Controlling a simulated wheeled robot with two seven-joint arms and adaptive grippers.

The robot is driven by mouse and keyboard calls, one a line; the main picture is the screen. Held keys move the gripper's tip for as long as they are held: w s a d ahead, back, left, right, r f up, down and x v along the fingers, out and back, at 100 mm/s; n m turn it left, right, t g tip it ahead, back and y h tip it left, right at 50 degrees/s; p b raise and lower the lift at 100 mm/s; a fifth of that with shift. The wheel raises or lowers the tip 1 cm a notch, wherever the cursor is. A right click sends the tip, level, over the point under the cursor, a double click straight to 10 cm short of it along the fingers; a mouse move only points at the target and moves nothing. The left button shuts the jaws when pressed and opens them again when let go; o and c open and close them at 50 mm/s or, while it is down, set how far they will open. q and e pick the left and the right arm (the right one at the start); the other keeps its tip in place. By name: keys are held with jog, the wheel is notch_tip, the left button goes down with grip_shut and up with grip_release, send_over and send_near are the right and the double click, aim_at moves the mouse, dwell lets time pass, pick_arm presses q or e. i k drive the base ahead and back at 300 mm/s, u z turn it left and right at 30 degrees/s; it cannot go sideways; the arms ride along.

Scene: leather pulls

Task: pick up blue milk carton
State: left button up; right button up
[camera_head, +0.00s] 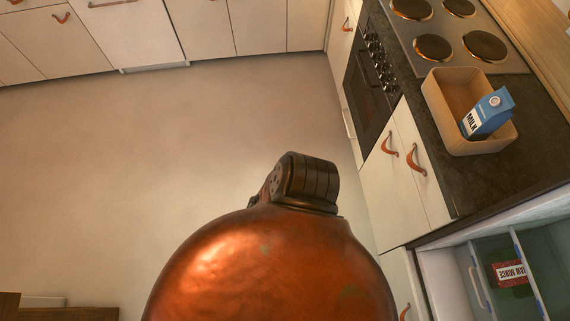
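The blue milk carton (492,112), with a white label reading MILK, is at the upper right of the head view. It is inside an open tan box (447,104) on the dark countertop (436,178), near the box's front right end. The carton appears tilted, and its top reaches above the box wall. The box hides part of its lower end. Neither of my grippers is in view, and nothing is seen touching the carton.
A stove top (478,60) with several burners lies beyond the box. A lit open compartment (548,207) at lower right holds a red package (511,273). White cabinets (408,165) stand under the counter. The floor (190,150) at left is clear; a large rounded copper shape blocks the lower middle.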

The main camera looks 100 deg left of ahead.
aim_at(493, 112)
jog(key=u, duration=1.6)
